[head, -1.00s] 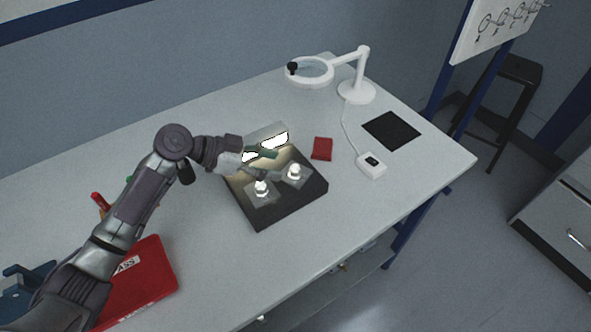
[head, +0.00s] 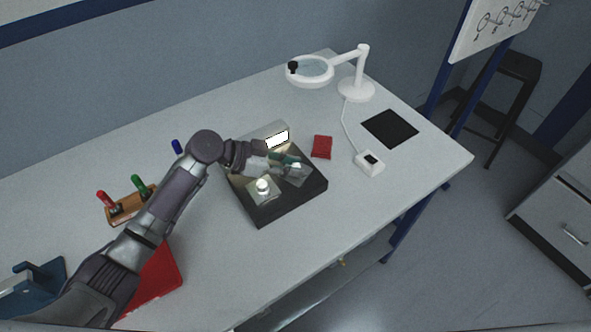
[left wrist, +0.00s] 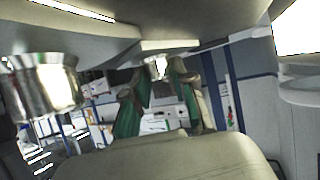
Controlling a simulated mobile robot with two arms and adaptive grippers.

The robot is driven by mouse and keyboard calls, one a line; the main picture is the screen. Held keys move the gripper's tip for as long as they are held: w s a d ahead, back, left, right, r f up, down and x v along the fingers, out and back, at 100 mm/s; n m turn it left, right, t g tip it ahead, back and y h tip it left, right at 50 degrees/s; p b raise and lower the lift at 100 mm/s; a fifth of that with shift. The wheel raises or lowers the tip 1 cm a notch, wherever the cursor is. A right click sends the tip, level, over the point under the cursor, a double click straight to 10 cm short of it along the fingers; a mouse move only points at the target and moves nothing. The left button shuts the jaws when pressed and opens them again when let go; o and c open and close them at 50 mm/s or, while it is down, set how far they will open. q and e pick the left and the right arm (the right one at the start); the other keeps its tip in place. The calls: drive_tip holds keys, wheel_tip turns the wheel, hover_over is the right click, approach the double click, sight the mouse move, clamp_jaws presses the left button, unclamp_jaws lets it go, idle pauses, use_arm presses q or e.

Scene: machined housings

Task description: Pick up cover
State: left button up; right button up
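A black tray (head: 288,212) on the bench holds square metal plates with shiny round knobs, which I take to be covers. The near cover (head: 262,187) is in plain view. The right-hand cover (head: 297,172) is partly hidden by my left gripper (head: 290,163), which reaches in from the left, low over the tray. In the left wrist view, where things hang upside down, the green-padded fingers of my gripper (left wrist: 158,88) stand apart on either side of a small shiny knob (left wrist: 157,68). I cannot tell whether they touch it. Another metal knob (left wrist: 45,88) is close at left.
A red block (head: 321,147), a white magnifier lamp (head: 357,88), a white box (head: 369,161) and a black mat (head: 390,128) lie right. A marker holder (head: 128,205) and red bin (head: 158,278) are left.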

use_arm(q)
clamp_jaws()
